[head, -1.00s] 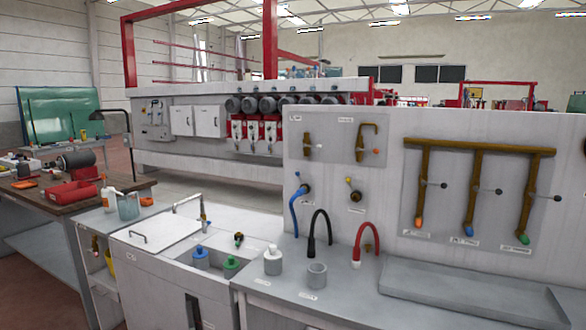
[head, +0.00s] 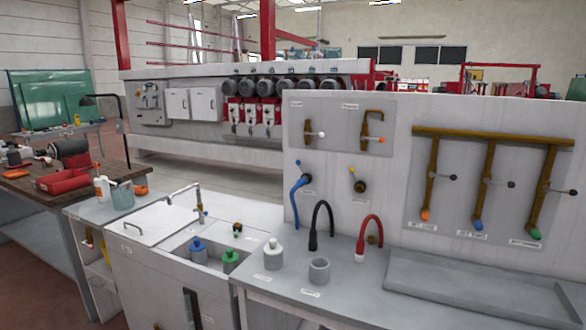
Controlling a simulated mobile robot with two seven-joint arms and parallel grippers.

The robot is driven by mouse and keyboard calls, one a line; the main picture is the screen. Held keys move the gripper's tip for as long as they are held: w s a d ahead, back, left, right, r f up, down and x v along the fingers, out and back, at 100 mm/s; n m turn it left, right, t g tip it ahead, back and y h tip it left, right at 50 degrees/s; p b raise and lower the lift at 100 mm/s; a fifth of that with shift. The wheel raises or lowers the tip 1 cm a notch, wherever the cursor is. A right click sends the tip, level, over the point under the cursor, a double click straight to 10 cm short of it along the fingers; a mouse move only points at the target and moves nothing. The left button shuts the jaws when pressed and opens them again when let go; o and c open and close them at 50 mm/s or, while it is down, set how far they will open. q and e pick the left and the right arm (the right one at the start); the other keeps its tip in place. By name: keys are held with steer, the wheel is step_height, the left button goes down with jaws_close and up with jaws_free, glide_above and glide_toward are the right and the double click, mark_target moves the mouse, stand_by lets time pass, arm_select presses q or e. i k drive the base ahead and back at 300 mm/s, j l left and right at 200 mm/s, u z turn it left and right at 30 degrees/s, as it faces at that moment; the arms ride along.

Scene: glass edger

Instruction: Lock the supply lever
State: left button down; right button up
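A grey wall panel (head: 340,220) stands at the right with several small levers on it. At its upper left, one brass fitting (head: 308,131) has a lever with a white knob (head: 321,134). Beside it, a hooked brass pipe (head: 365,130) has a lever with an orange-red knob (head: 381,139). The labels are too small to read, so I cannot tell which is the supply lever. Neither gripper is in view.
A grey counter (head: 335,295) below the panel holds a white bottle (head: 273,256) and a grey cup (head: 319,270). Black (head: 320,225) and red (head: 369,236) hoses rise from it. A sink with a tap (head: 200,205) and a wooden workbench (head: 50,205) stand at the left.

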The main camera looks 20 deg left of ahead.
mark_target(298, 162)
steer(key=i+j, duration=0.6)
steer(key=i+j+z, duration=0.1)
steer(key=i+j, duration=0.55)
steer(key=j, duration=0.15)
